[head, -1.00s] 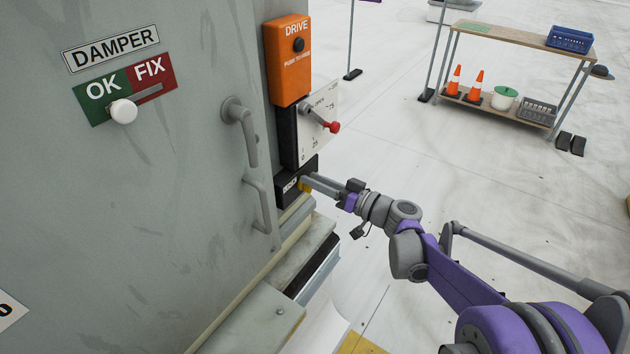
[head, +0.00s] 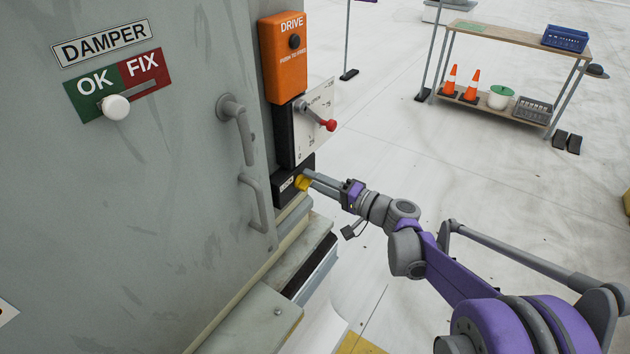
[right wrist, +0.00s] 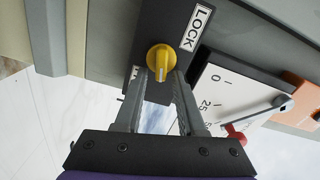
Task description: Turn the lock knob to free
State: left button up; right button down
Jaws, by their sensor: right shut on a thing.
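The yellow lock knob (head: 302,184) sits on a small black panel (head: 284,189) low on the side of the grey cabinet. In the right wrist view the knob (right wrist: 160,57) has a pale pointer mark, and a LOCK label (right wrist: 196,29) is beside it. A second label is partly hidden behind a finger. My right gripper (head: 309,178) is at the knob. In the wrist view its two fingers (right wrist: 161,74) are closed on the knob's sides. My left gripper is out of view.
Above the knob are a white dial plate with a red-tipped lever (head: 327,124) and an orange DRIVE box (head: 287,75). Two grey handles (head: 243,130) stick out of the cabinet on the left. A ledge (head: 300,262) lies below. Open floor lies right, before a shelf (head: 510,45).

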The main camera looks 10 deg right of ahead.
jog(key=shift+f+m, duration=0.25)
jog(key=shift+m, duration=0.65)
jog(key=c, duration=0.9)
grip_release()
jog(key=shift+s, duration=0.1)
jog(key=shift+o, duration=0.2)
